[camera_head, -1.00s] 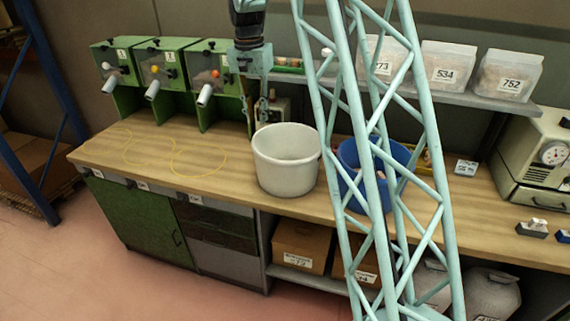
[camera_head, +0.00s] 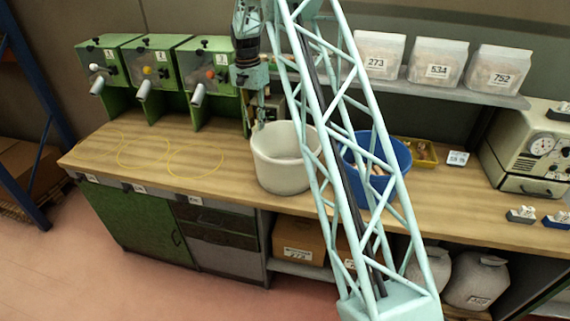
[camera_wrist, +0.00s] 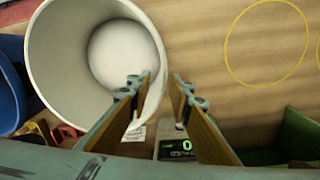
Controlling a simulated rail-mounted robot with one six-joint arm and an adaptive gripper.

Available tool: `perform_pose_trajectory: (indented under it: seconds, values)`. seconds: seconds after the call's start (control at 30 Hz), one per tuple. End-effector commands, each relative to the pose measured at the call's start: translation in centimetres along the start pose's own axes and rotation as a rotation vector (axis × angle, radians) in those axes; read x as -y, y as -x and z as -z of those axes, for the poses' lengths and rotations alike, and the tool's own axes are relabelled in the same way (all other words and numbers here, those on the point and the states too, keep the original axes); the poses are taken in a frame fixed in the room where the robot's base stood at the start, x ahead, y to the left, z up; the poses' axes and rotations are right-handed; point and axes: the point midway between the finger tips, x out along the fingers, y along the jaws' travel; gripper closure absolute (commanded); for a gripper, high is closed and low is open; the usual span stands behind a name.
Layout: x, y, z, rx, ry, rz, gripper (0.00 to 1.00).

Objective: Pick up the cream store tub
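The cream store tub (camera_head: 279,172) stands upright on the wooden counter, beside the blue tub. In the wrist view the tub (camera_wrist: 45,60) fills the upper left, and its inside looks empty. My gripper (camera_head: 257,124) is at the tub's back left rim in the head view. In the wrist view my gripper (camera_wrist: 160,86) is open, its two fingers apart with the tub's rim wall between them. One finger is over the tub's inside, the other outside the wall. I cannot tell whether either finger touches the wall.
A blue tub (camera_head: 390,150) stands close on the right, partly behind my lattice arm, with a yellow tray (camera_head: 424,160) behind it. Green dispensers (camera_head: 150,70) stand at the back left. A small digital display (camera_wrist: 176,148) is near the fingers. The counter left of the tub, with yellow rings (camera_head: 195,174), is clear.

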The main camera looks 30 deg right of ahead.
Motion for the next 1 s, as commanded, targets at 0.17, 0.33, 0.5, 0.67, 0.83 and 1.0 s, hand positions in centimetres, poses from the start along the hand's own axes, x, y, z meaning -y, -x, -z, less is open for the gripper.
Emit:
perform_pose_trajectory:
  seconds: [0.17, 0.33, 0.5, 0.67, 0.83, 1.0]
  values:
    - [0.0, -0.1, 0.1, 0.000, -0.001, 0.000, 0.81]
    - [0.0, -0.1, 0.0, 0.000, -0.001, 0.000, 0.81]
    - [0.0, -0.6, 0.0, 0.001, -0.001, -0.001, 0.81]
    - [-0.1, -2.1, 0.0, 0.002, -0.001, -0.002, 0.81]
    - [0.0, -4.2, 0.0, 0.002, -0.001, -0.002, 0.81]
    - [-0.1, -6.5, 0.0, 0.002, -0.001, -0.002, 0.81]
